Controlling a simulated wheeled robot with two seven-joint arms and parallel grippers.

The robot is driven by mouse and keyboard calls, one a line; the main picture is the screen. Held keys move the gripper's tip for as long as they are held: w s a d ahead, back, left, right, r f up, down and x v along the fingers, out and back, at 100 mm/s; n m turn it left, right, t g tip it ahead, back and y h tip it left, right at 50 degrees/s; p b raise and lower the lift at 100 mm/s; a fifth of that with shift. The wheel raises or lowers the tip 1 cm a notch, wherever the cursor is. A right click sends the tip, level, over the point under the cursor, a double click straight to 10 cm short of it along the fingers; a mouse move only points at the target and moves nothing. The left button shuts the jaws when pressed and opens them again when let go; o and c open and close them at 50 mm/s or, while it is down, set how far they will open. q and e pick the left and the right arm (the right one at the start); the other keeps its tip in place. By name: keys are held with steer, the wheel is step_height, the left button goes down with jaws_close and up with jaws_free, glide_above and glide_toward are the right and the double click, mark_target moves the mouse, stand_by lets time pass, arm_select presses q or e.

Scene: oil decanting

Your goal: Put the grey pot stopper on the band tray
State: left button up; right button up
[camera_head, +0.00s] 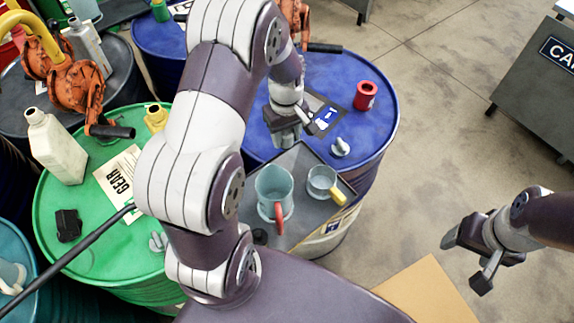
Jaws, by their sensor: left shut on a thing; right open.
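My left gripper (287,138) is shut, pointing down over the near part of the blue drum, at the back edge of a grey tray (312,213). What it grips is mostly hidden by its fingers; I cannot tell what it is. A small grey stopper-like piece (340,147) lies on the blue drum, right of this gripper. A similar grey piece (158,242) lies on the green drum. I cannot tell which is the pot stopper, or which surface is the band tray. My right gripper (468,255) is open and empty over the floor at right.
A grey-blue mug (274,190) with a red handle and a small pot (321,181) with a yellow handle stand on the grey tray. A dark printed sheet (325,114) and red can (365,96) are on the blue drum. A white bottle (55,147) stands on the green drum.

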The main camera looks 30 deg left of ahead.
arm_select(q)
steer(key=s, duration=0.1)
steer(key=s+f, duration=0.1)
steer(key=shift+s+d, duration=0.2)
steer(key=shift+s, duration=0.15)
steer(key=shift+s+d+f+p, duration=0.2)
steer(key=shift+s+d+f, duration=0.1)
steer(key=shift+f, duration=0.15)
steer(key=shift+s+d+f+p, duration=0.15)
steer(key=shift+s+d+f, duration=0.1)
steer(key=shift+f, duration=0.15)
step_height(320, 180, down, 4)
steer(key=shift+a+p, duration=0.15)
steer(key=shift+p, duration=0.25)
steer(key=shift+a+f, duration=0.1)
steer(key=shift+d+f, duration=0.1)
steer(key=shift+d, duration=0.1)
steer(key=o, duration=1)
steer(key=shift+a, duration=0.1)
arm_select(e)
steer(key=shift+w+d+r, duration=0.15)
steer(key=shift+r, duration=0.25)
steer(key=shift+w+d+r, duration=0.1)
steer(key=shift+r, duration=0.3)
